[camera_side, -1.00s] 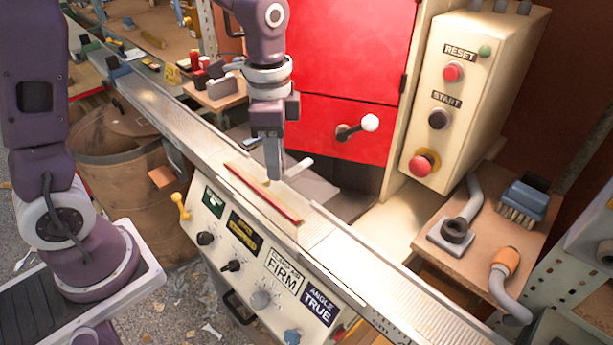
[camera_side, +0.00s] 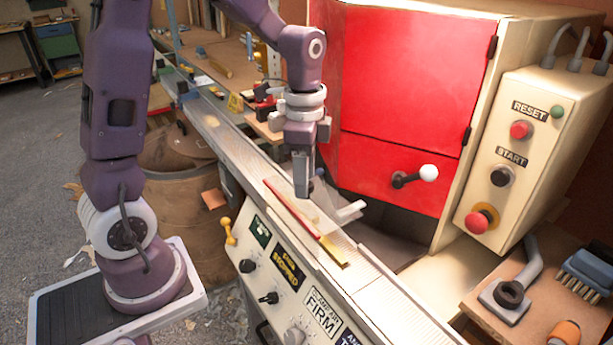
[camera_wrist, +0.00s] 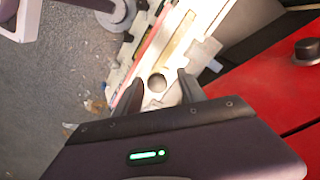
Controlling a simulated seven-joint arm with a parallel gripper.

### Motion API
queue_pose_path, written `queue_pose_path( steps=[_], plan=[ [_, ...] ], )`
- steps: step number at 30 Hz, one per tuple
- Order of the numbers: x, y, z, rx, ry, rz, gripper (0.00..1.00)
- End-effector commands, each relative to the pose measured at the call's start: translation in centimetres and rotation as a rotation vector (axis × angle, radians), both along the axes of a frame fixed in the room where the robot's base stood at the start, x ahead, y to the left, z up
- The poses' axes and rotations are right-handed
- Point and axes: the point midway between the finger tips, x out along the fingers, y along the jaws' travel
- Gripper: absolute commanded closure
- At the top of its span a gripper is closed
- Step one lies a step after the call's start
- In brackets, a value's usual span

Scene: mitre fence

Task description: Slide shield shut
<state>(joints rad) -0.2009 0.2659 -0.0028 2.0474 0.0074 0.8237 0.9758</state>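A clear sliding panel with a red edge strip (camera_side: 292,208), apparently the shield, lies along the pale metal bed (camera_side: 365,275). A yellowish strip (camera_side: 334,251) sticks out past its near right end. My gripper (camera_side: 302,190) points down over the panel. Gaps show on both sides of the knob. I cannot tell how deep the fingertips reach. The red strip (camera_wrist: 147,47) also shows in the wrist view.
A red cabinet (camera_side: 412,85) with a white-knobbed handle (camera_side: 428,173) stands behind the bed. A white lever (camera_side: 349,212) lies beside my gripper. A cream button box (camera_side: 540,150) stands at right. Labelled knobs line the front panel (camera_side: 285,290).

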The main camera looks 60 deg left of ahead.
Motion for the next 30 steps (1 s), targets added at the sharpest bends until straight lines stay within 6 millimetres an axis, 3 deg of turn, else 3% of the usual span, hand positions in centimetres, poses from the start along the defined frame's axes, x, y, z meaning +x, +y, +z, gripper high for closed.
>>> queue_pose_path(
  steps=[9, 20, 30],
  plan=[
    [0.0, -0.2, 0.2, -0.004, 0.001, -0.002, 0.50],
    [0.0, -0.2, 6.5, -0.003, -0.001, -0.001, 0.50],
    [-0.1, -0.2, 7.1, -0.003, 0.001, 0.001, 0.50]
  ],
)
